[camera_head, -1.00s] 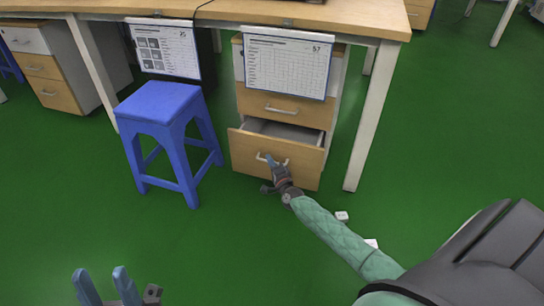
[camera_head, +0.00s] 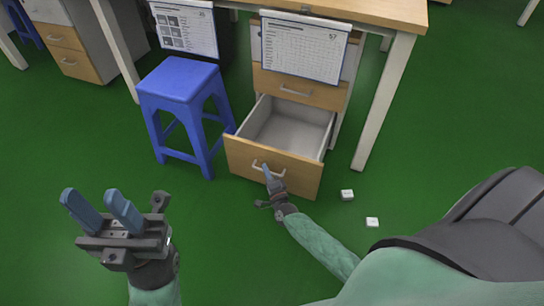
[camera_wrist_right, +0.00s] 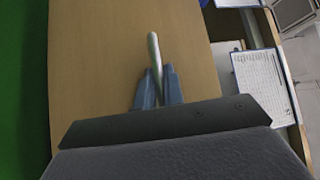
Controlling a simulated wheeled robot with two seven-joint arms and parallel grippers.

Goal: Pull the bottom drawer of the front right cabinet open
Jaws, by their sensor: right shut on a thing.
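The front right cabinet (camera_head: 296,84) stands under the desk. Its bottom drawer (camera_head: 262,166) is pulled well out, with its wooden front towards me and its empty grey inside showing. My right gripper (camera_head: 268,172) is at the drawer front, shut on the drawer's metal handle (camera_head: 256,165). In the right wrist view the handle (camera_wrist_right: 154,52) runs between the two blue fingers (camera_wrist_right: 157,88), in front of the wooden panel. My left gripper (camera_head: 103,213) is in the lower left of the head view, raised, empty and open, with its two blue fingers apart.
A blue stool (camera_head: 182,98) stands close to the left of the open drawer. A desk leg (camera_head: 385,103) is to the right. Two small white blocks (camera_head: 347,195) (camera_head: 372,222) lie on the green floor. Paper sheets (camera_head: 305,47) hang from the desk edge.

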